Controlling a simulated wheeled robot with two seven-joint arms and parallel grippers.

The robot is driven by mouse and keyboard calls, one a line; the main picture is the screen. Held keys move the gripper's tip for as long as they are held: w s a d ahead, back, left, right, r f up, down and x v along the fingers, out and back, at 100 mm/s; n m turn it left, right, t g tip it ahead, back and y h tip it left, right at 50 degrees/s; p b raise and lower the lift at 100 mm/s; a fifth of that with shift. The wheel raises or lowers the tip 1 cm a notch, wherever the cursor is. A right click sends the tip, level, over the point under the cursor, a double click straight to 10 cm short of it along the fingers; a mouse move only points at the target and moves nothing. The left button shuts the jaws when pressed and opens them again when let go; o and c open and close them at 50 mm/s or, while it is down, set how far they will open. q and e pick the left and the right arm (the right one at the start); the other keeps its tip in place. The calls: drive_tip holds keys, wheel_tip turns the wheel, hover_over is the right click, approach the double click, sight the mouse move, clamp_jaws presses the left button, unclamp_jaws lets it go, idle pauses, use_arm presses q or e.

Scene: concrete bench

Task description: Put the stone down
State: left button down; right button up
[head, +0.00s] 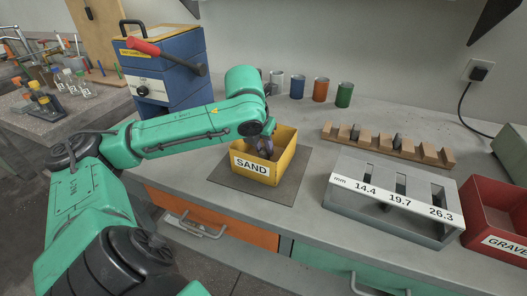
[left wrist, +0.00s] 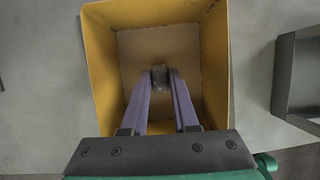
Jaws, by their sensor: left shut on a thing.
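The stone (left wrist: 159,77) is a small dark grey lump between the fingertips of my left gripper (left wrist: 160,80) in the left wrist view. The left gripper (head: 264,150) is shut on it and points down into the yellow box labelled SAND (head: 285,155). In the left wrist view the yellow box (left wrist: 104,60) surrounds the fingers, with its pale floor below the stone. I cannot tell whether the stone touches the floor. In the head view the stone is hidden by the gripper and box wall. My right gripper is not in view.
The box stands on a dark mat (head: 235,187). To its right are a grey slotted gauge (head: 385,222) marked 14.4, 19.7 and 26.3, a red box (head: 490,215) and a notched wooden rack (head: 390,149). Several coloured cups stand behind. A blue machine (head: 165,75) stands at the back left.

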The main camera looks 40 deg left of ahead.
use_arm(q)
drive_tip(key=c, duration=0.7)
unclamp_jaws()
drive_tip(key=p+v, duration=0.2)
drive_tip(key=v, duration=1)
